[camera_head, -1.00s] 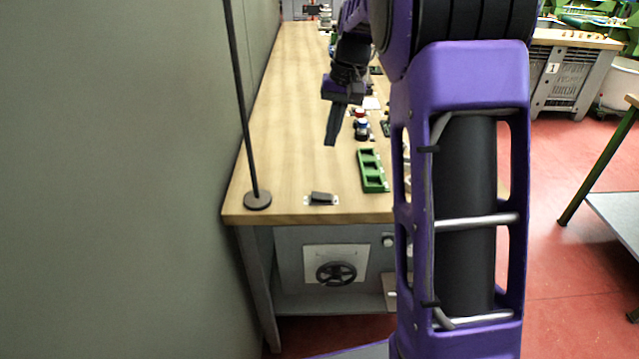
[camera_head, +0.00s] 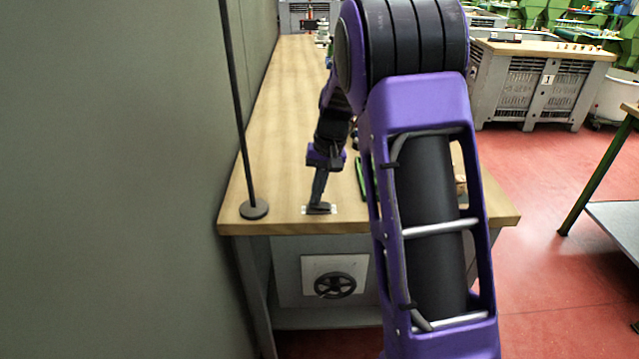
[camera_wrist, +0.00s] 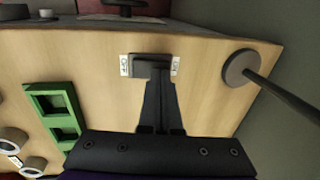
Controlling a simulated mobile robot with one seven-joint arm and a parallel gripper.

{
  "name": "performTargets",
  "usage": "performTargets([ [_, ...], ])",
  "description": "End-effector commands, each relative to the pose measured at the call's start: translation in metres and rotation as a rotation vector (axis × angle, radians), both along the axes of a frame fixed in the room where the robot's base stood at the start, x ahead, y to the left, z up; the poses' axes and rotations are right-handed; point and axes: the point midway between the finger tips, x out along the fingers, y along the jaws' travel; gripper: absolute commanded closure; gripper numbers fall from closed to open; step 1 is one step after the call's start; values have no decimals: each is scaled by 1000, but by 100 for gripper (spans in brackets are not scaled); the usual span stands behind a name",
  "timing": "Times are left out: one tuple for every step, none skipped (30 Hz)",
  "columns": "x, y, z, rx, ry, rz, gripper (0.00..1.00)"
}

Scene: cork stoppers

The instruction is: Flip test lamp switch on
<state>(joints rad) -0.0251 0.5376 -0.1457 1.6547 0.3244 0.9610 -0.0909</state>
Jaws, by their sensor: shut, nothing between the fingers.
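In the wrist view the switch (camera_wrist: 147,67) lies between two white labels, the left one seemingly reading OFF. My gripper (camera_head: 318,203) is shut and empty, pointing down at the switch. In the wrist view its fingertips (camera_wrist: 160,80) overlap the switch's near side, toward the right label; whether they touch it I cannot tell. The fingers hide part of the rocker, and its tilt is unclear.
A thin dark pole on a round base (camera_head: 254,209) stands left of the switch, by the grey wall. A green tray (camera_wrist: 60,115) and white-rimmed round pieces (camera_wrist: 12,140) lie on the other side. A handwheel (camera_head: 335,285) is below the bench top (camera_head: 285,130).

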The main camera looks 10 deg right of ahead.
Motion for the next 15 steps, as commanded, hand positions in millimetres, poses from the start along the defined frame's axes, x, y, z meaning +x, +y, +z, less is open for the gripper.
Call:
performTargets([
  [0, 0, -1, 0, 0, 0, 100],
  [0, 0, -1, 0, 0, 0, 100],
  [0, 0, -2, 0, 0, 0, 100],
  [0, 0, -1, 0, 0, 0, 100],
  [0, 0, -1, 0, 0, 0, 100],
  [0, 0, -1, 0, 0, 0, 100],
  [0, 0, -1, 0, 0, 1, 100],
  [0, 0, -1, 0, 0, 1, 100],
  [0, 0, -1, 0, 0, 1, 100],
  [0, 1, -1, -1, 0, 1, 100],
  [0, 1, -1, -4, 1, 1, 100],
  [0, 2, -1, -12, 4, 3, 100],
  [0, 3, -1, -24, 7, 5, 100],
  [0, 5, -2, -39, 11, 6, 100],
  [0, 6, -3, -66, 16, 7, 100],
])
